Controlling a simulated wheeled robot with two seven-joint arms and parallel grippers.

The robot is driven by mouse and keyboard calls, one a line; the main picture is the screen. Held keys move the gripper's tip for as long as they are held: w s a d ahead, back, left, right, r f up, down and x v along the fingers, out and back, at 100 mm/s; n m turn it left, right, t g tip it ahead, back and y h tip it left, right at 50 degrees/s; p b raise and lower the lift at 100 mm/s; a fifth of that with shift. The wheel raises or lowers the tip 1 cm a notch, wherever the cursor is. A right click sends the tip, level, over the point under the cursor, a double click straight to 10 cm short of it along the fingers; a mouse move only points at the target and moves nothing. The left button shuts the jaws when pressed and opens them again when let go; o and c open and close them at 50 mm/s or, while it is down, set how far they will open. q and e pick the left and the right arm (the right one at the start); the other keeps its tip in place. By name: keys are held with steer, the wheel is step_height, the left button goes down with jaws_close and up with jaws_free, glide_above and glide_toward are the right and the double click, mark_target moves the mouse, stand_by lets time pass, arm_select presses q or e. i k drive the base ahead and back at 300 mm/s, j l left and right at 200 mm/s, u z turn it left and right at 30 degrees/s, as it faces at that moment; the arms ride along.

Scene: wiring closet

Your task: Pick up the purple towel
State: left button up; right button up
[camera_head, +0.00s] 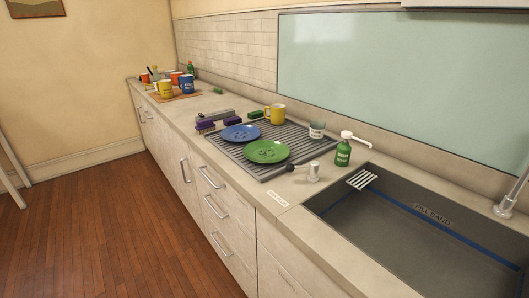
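Two small purple items that may be the purple towel lie by the left end of the drying rack. One purple piece (205,128) is at the counter's front side, with grey pieces around it. Another dark purple block (233,122) lies a little right of it, at the rack's edge. They are too small to tell which is the towel. Neither of my grippers is in view.
A ridged drying rack (225,147) holds a blue plate (241,133), a green plate (267,151), a yellow mug (275,114) and a grey cup (317,129). A green soap bottle (343,153) stands near the sink (420,241). Mugs crowd the far end. The wooden floor (120,235) is clear.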

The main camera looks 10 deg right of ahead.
mark_target(228, 121)
steer(key=i+j+z, duration=0.25)
steer(key=i+j, duration=0.15)
steer(key=j, duration=0.25)
steer(key=i+j+z, duration=0.1)
steer(key=j, duration=0.3)
steer(key=i+j+z, duration=0.25)
steer(key=j, duration=0.5)
steer(key=i+j+z, duration=0.1)
steer(key=i+j, duration=0.15)
steer(key=j, duration=0.15)
steer(key=i+j+z, duration=0.15)
steer(key=j, duration=0.3)
steer(key=j+z, duration=0.1)
steer(key=j, duration=0.3)
steer(key=i, duration=0.05)
